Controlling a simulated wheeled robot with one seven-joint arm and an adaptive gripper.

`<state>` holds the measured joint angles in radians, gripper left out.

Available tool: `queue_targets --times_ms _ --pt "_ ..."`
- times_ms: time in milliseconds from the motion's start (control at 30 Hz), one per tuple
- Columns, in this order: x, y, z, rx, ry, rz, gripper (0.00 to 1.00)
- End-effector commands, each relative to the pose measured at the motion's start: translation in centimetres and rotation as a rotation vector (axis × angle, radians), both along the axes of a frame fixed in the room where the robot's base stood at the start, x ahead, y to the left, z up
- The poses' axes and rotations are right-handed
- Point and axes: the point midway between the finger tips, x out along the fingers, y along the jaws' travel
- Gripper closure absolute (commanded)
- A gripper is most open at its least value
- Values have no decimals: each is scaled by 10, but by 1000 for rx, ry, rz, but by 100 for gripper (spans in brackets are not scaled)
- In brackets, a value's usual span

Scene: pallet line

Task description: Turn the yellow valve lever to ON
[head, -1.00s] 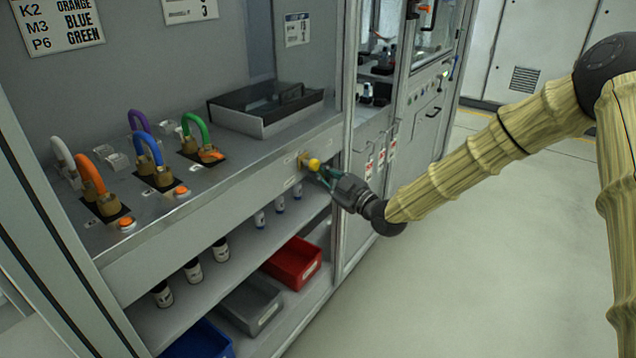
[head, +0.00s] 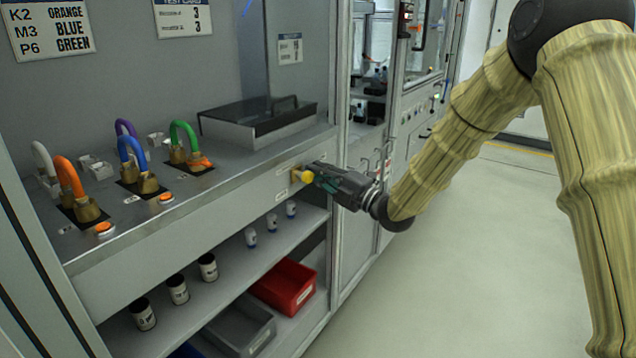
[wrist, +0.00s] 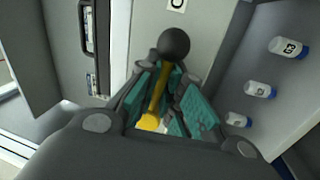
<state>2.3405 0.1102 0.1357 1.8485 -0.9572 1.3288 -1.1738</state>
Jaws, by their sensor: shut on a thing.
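The yellow valve lever (head: 304,176) is on the front panel of the grey bench, near its right end. In the wrist view the yellow lever (wrist: 157,95) lies between my teal finger pads, with a dark ball (wrist: 173,42) beyond the tips. My gripper (head: 313,174) reaches the lever from the right and is shut on it; it fills the lower wrist view (wrist: 166,78). The fingers hide part of the lever. Small labels sit by the valve, but their words are too small to read.
Padlocks with coloured shackles (head: 130,158) and a dark-lidded box (head: 255,125) stand on the bench top. Below are several small bottles (head: 208,266), a red bin (head: 285,288) and a grey bin (head: 240,330). Open floor (head: 480,240) lies to the right.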

Motion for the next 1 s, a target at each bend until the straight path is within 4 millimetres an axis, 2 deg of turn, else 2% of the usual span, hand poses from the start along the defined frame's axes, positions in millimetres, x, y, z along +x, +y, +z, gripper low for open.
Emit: queue_targets --times_ms 300,800,833,900,933,1000 --pt "1 -1 5 -59 -82 -2 100" --pt "1 -1 7 -68 -95 -2 100" --pt "1 -1 7 -67 -96 -2 86" --pt "1 -1 7 -68 -94 -2 73" --pt "1 -1 7 -68 -94 -2 70" --pt "1 -1 6 -67 -93 -2 70"
